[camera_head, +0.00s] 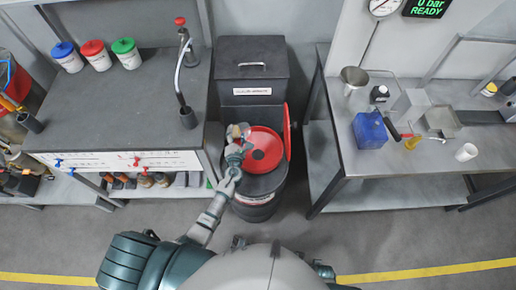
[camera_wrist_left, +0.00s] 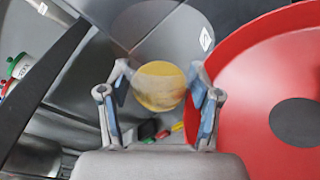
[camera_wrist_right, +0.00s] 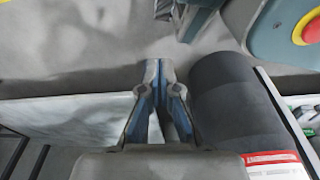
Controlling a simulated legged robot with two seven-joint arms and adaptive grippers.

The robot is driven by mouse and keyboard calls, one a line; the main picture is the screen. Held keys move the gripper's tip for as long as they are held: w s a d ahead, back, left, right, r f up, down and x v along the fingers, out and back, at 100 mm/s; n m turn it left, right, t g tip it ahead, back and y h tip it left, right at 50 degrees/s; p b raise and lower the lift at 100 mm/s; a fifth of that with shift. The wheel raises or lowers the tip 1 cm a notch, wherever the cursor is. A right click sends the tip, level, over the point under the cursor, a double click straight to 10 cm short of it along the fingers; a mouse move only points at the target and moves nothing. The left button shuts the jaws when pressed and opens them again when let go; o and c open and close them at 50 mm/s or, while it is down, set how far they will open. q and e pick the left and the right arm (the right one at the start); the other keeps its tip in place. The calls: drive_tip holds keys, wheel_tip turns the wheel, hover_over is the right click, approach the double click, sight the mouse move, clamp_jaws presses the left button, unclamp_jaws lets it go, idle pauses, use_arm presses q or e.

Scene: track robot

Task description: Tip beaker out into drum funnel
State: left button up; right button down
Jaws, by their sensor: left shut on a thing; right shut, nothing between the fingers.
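My left gripper (camera_head: 236,156) is shut on the beaker (camera_head: 238,132), a small clear vessel, at the left edge of the red drum funnel (camera_head: 257,166). In the left wrist view the beaker (camera_wrist_left: 159,85) sits between the fingers, with a round yellow patch showing in it. The funnel (camera_wrist_left: 262,60) fills the right of that view, its dark hole to the right of the beaker. I cannot tell how far the beaker is tilted. The funnel sits on a black drum (camera_head: 258,207). My right gripper (camera_wrist_right: 158,72) is shut and empty; it is not visible in the head view.
A red lid (camera_head: 287,132) stands upright at the funnel's right. A black bin (camera_head: 252,70) stands behind the drum. The left bench (camera_head: 120,100) holds several capped jars and a tap. The right bench (camera_head: 350,158) holds a blue container (camera_head: 369,131) and other ware.

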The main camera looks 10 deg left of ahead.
sight(242, 133)
use_arm(q)
drive_tip(key=shift+d+r+m+t+y+b, duration=0.3)
drive_tip(key=shift+d+r+m+b, duration=0.1)
drive_tip(key=shift+m+b, duration=0.4)
drive_tip(key=shift+d+f+m+t+b, duration=0.3)
drive_tip(key=shift+d+m+b, duration=0.15)
drive_tip(key=shift+b, duration=0.8)
drive_tip(key=shift+a+m+t+b, duration=0.3)
drive_tip(key=shift+a+m+b, duration=0.3)
drive_tip(key=shift+b, duration=0.35)
drive_tip(key=shift+s+d+r+m+t+b, duration=0.15)
drive_tip(key=shift+r+m+t+b, duration=0.1)
drive_tip(key=shift+r+m, duration=0.15)
drive_tip(key=shift+w+d+r+m+t+b, duration=0.1)
drive_tip(key=shift+d+r+m+t+b, duration=0.05)
drive_tip(key=shift+r+m+b, duration=0.15)
drive_tip(key=shift+d+r, duration=0.15)
drive_tip(key=shift+d, duration=0.1)
drive_tip(key=shift+s+d+m, duration=0.1)
drive_tip(key=shift+d+m, duration=0.35)
use_arm(e)
drive_tip(key=w+r, duration=0.2)
drive_tip(key=r, duration=0.7)
drive_tip(key=w+r, duration=0.2)
drive_tip(key=r, duration=0.8)
drive_tip(key=shift+w+d+r+t, duration=0.15)
drive_tip(key=shift+d+r+t, duration=0.05)
drive_tip(key=shift+d+t, duration=0.2)
